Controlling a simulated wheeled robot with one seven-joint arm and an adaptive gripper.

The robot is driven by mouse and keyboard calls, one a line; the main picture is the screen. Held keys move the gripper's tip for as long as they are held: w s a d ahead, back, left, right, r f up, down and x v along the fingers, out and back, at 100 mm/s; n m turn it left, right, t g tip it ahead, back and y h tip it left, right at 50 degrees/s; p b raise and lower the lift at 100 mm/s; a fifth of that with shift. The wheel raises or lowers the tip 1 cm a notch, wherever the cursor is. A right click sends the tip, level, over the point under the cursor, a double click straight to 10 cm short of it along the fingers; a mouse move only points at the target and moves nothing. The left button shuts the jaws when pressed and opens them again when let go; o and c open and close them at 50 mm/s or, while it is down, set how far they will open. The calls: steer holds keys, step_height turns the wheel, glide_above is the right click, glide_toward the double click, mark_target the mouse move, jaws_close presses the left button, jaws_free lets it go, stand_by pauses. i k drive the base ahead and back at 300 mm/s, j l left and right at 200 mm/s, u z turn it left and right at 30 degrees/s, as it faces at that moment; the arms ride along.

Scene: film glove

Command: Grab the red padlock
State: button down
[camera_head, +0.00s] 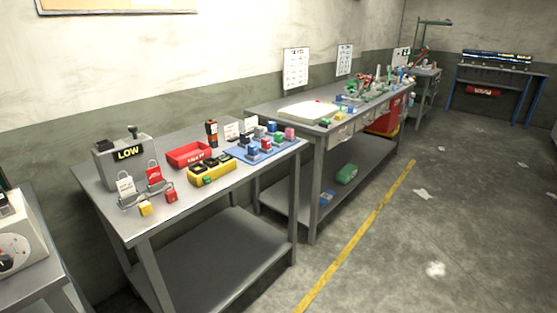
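A red object with a grey loop on top, which looks like a red padlock (154,175), stands upright near the left end of the near grey workbench (215,200). It is on or just behind a small grey rack (132,199), beside a similar white, looped piece (125,186). A small red block (171,196) and a small yellow block (146,208) are in front of it; their exact kind is too small to tell. My gripper is not in view.
A grey box with a LOW display (128,153) stands behind the padlock. A red tray (188,154), a yellow case (212,172) and a blue mat (238,152) with several small blocks are to its right. Open floor (400,250) lies right of the bench.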

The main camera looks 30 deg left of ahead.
mark_target(172, 196)
steer(key=u, duration=1.75)
steer(key=i+l+u, duration=0.15)
steer(key=i, duration=0.4)
steer(key=i+l+u, duration=0.15)
steer(key=i+l, duration=0.2)
steer(key=i, duration=0.15)
steer(key=i+l+u, duration=0.15)
steer(key=i+l, duration=0.25)
steer(key=i+j, duration=0.05)
steer(key=i, duration=0.05)
